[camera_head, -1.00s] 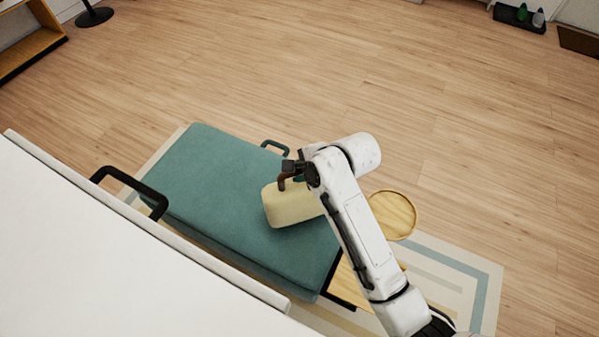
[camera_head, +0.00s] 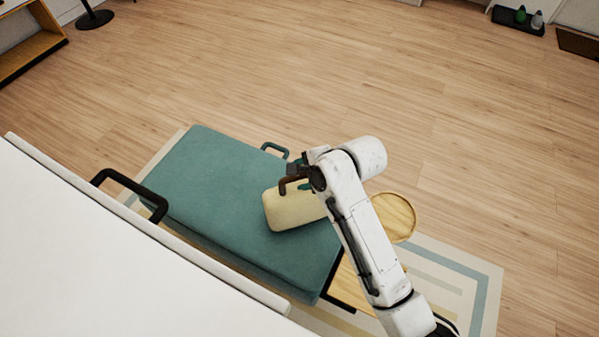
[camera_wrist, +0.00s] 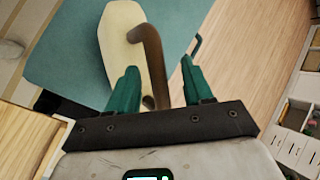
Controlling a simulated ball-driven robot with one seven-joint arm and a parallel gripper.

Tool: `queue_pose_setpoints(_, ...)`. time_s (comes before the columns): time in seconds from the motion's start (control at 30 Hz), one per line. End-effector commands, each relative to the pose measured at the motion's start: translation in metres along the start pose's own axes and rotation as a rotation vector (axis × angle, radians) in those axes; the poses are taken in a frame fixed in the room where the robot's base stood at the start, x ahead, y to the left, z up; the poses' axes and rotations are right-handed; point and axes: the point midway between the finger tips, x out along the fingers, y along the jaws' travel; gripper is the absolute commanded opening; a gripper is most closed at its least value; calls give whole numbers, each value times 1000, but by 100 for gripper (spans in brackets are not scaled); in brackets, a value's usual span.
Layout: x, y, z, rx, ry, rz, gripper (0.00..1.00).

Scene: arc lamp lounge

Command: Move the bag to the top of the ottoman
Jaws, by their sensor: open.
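The pale yellow bag (camera_head: 286,211) rests on the teal ottoman (camera_head: 205,185), near its right end. Its brown handle (camera_head: 291,185) stands up beside my gripper (camera_head: 304,187). My arm hides the bag's right end in the head view. In the wrist view my gripper (camera_wrist: 160,68) is open, with a green finger on each side of the brown handle (camera_wrist: 155,60). The bag (camera_wrist: 118,40) and ottoman (camera_wrist: 75,60) lie beyond the fingers. I cannot tell whether either finger touches the handle.
A round wooden tray-like top (camera_head: 393,216) stands right of the ottoman, partly behind my arm. A large white surface (camera_head: 90,250) with a black loop (camera_head: 130,185) fills the lower left. A striped rug (camera_head: 455,270) lies underneath. The wooden floor beyond is open.

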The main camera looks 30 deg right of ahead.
Motion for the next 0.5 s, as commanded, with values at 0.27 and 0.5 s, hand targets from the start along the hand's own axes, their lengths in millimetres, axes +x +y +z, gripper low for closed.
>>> queue_pose_setpoints(0.27,-60,-2,0,2,2,-3,51)
queue_pose_setpoints(0.5,-93,-1,0,1,0,-1,51)
